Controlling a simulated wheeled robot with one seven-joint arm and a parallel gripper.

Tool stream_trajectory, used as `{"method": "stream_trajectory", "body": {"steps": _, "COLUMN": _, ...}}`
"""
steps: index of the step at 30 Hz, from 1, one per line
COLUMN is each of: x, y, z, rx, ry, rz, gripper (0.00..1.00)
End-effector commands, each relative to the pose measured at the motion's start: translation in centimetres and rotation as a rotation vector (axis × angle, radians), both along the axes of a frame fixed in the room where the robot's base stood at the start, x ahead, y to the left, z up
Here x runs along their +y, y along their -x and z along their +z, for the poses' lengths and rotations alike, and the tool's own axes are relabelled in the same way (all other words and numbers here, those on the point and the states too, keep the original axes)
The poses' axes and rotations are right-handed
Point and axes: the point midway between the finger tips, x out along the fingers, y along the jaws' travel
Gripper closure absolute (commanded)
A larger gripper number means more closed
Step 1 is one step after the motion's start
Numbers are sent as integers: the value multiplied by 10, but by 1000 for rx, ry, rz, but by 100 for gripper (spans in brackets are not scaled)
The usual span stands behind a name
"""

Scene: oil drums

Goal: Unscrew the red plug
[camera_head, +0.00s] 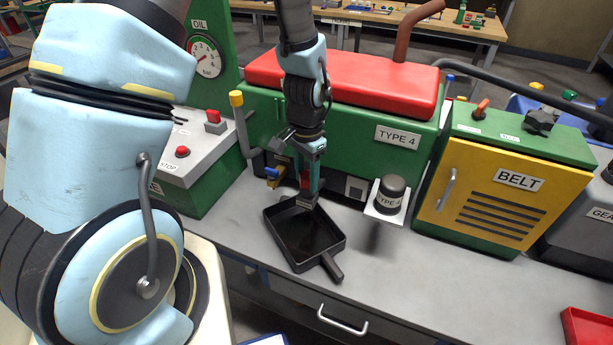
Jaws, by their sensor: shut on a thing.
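My gripper (307,196) points down in front of the green machine with the red top (350,84), marked TYPE 4. A small red part, which looks like the red plug (305,180), shows at its fingers. The gripper is shut on it. The fingers hide much of the plug, and I cannot tell whether it still sits in the machine's front. A black tray with a handle (325,236) lies on the grey bench right below the gripper.
A blue and yellow valve (272,175) is just left of the gripper. A black cap marked TYPE 4 (390,193) stands on a white holder at right. The yellow BELT cabinet (505,195) is further right. A red tray (590,330) lies at bottom right. The bench between is clear.

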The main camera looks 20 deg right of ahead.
Motion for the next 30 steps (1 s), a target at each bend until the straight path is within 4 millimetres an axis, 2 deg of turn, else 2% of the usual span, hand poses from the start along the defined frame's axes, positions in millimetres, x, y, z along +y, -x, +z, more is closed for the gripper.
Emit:
{"method": "stream_trajectory", "body": {"steps": 5, "x": 0, "y": 1, "z": 0, "rx": 0, "ry": -1, "rz": 65, "gripper": 100}}
{"method": "stream_trajectory", "body": {"steps": 9, "x": -1, "y": 1, "z": 0, "rx": -1, "ry": -1, "rz": 319, "gripper": 100}}
{"method": "stream_trajectory", "body": {"steps": 13, "x": -1, "y": 2, "z": 1, "rx": -1, "ry": -1, "rz": 502, "gripper": 100}}
{"method": "stream_trajectory", "body": {"steps": 21, "x": -1, "y": 1, "z": 0, "rx": 0, "ry": 0, "rz": 549, "gripper": 100}}
{"method": "stream_trajectory", "body": {"steps": 22, "x": -1, "y": 1, "z": 0, "rx": 0, "ry": 0, "rz": 549, "gripper": 51}}
{"method": "stream_trajectory", "body": {"steps": 30, "x": -1, "y": 1, "z": 0, "rx": 0, "ry": 0, "rz": 546, "gripper": 20}}
